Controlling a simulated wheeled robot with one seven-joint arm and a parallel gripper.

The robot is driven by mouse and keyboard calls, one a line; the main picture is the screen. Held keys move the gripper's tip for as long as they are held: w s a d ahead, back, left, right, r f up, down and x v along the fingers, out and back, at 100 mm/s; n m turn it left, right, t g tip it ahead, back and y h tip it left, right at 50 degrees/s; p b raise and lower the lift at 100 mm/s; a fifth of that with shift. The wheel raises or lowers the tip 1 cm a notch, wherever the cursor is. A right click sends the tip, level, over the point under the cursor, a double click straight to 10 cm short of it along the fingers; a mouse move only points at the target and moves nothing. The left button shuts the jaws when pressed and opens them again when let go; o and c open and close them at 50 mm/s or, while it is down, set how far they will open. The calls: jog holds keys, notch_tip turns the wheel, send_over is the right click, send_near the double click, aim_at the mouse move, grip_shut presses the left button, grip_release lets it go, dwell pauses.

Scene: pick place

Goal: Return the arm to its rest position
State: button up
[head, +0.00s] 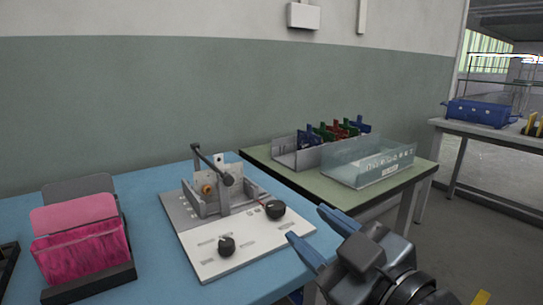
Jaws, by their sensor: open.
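My gripper (318,236) is at the lower right of the head view, near the right edge of the blue table. Its two blue fingers are spread apart with nothing between them. It points toward the left and up in the picture. It is beside a fixture (222,255) with a white panel, black knobs and a metal lever, and appears apart from it. The rest of my arm runs out of the picture at the bottom right.
The fixture stands on the blue table (160,275). A pink bin (82,245) is at the left. A green table (405,182) behind holds a grey bin (287,153) with coloured parts and a clear bin (368,168). A blue crate (480,114) is on a far table.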

jog(key=s+d+f+m+h, duration=0.4)
jog(key=s+d+f+m, duration=0.15)
jog(key=s+f, duration=0.45)
jog(key=s+d+f+m+h, duration=0.5)
jog(key=s+f, duration=0.3)
jog(key=s, duration=0.4)
jog(key=s+d, duration=0.5)
jog(key=s, duration=0.9)
notch_tip(320, 180, up, 21)
jog(key=p, duration=2)
jog(key=shift+w+f+m+g+p, duration=0.2)
jog(key=shift+w+m+g+p, duration=0.15)
jog(key=shift+w+p, duration=0.1)
jog(key=shift+o, duration=0.2)
